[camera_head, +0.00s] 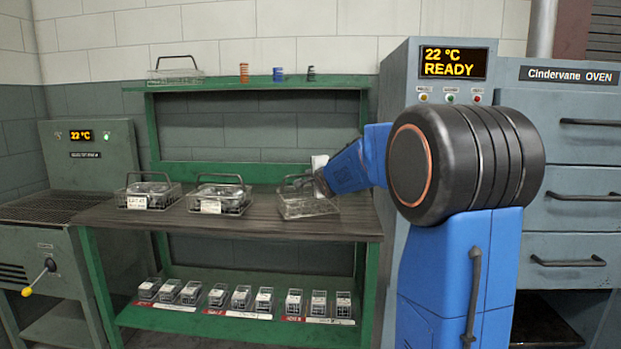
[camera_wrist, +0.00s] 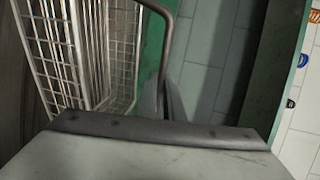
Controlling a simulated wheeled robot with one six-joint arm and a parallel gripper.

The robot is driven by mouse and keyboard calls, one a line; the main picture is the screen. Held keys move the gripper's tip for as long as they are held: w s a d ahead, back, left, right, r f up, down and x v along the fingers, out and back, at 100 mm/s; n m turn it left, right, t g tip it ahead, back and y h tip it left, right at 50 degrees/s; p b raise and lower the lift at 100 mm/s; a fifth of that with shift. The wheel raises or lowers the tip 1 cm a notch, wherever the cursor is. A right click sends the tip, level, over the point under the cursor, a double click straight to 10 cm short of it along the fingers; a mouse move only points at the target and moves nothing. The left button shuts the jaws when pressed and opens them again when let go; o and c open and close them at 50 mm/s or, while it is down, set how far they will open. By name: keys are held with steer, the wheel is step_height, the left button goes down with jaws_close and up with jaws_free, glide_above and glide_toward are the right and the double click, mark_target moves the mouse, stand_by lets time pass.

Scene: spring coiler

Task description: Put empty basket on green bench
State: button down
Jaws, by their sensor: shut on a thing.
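The empty wire basket (camera_head: 306,207) is at the right end of the green bench's dark top (camera_head: 262,217), looking tilted in the head view. I cannot tell whether it rests on the top or hangs just above it. My gripper (camera_head: 318,180) is at the basket's upper right side. In the wrist view the wire mesh of the basket (camera_wrist: 75,50) fills the left side, and its bent handle (camera_wrist: 172,30) runs down into my gripper (camera_wrist: 166,105). The gripper is shut on the handle. The fingertips are partly hidden in the head view.
Two filled, labelled baskets (camera_head: 149,195) (camera_head: 219,198) stand to the left on the bench top. Another basket (camera_head: 176,74) and several small springs sit on the upper green shelf (camera_head: 230,84). Several small boxes line the lower shelf (camera_head: 255,330). A grey oven cabinet (camera_head: 575,120) stands at right.

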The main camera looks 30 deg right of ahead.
steer(key=shift+f, duration=0.2)
steer(key=c, duration=1.9)
jaws_free()
steer(key=shift+f, duration=0.15)
steer(key=shift+o, duration=0.2)
steer(key=v, duration=1.2)
steer(key=s+a+f+n+g+y, duration=0.1)
steer(key=s+a+f+n+g, duration=0.2)
steer(key=s, duration=1)
steer(key=s+a+f+n+g+y, duration=0.1)
steer(key=s+a+f+n+g, duration=0.3)
steer(key=s+a+f+n, duration=0.6)
steer(key=s+a+f+n+g+y, duration=0.1)
steer(key=s+a+f+n+g, duration=0.2)
steer(key=s, duration=1.5)
steer(key=a+f+n, duration=0.4)
steer(key=f, duration=0.3)
steer(key=shift+s+n+g+y, duration=0.2)
steer(key=shift+n+g+y, duration=0.1)
